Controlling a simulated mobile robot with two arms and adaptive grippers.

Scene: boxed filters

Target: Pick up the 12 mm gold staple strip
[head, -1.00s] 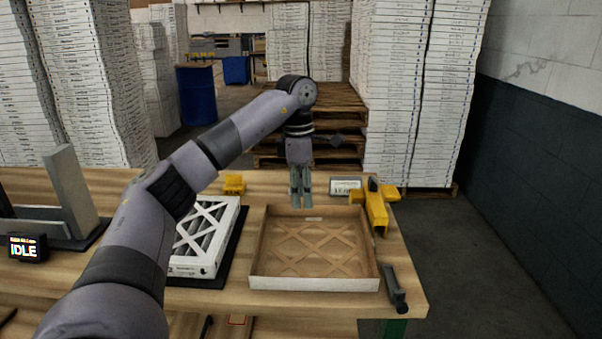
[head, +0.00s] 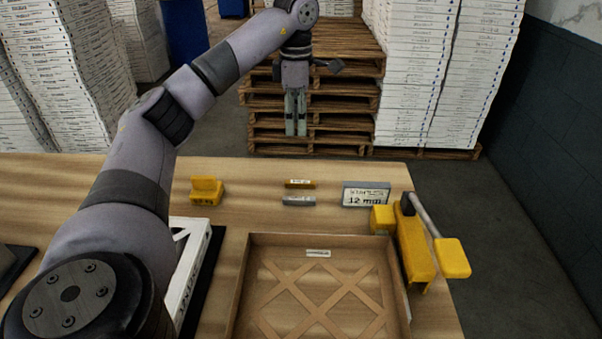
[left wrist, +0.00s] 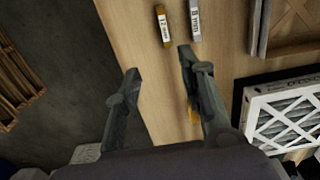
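A gold staple strip (head: 300,184) lies on the wooden table near its far edge, just behind a grey strip (head: 298,201). In the left wrist view the gold strip (left wrist: 163,25) and the grey strip (left wrist: 195,20) lie side by side, apart, with printed labels. My left gripper (head: 295,115) hangs pointing down and appears beyond the table's far edge in the head view. In the left wrist view the gripper (left wrist: 158,62) is open and empty, its fingers apart, with the gold strip ahead of the gap. My right gripper is out of view.
A sign reading 12 mm (head: 366,195) and a yellow stapler-like tool (head: 415,245) stand right of the strips. A yellow block (head: 206,191) is left. A cardboard tray (head: 243,290) and a white filter (head: 190,265) are nearer. Pallets (head: 330,95) stand behind the table.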

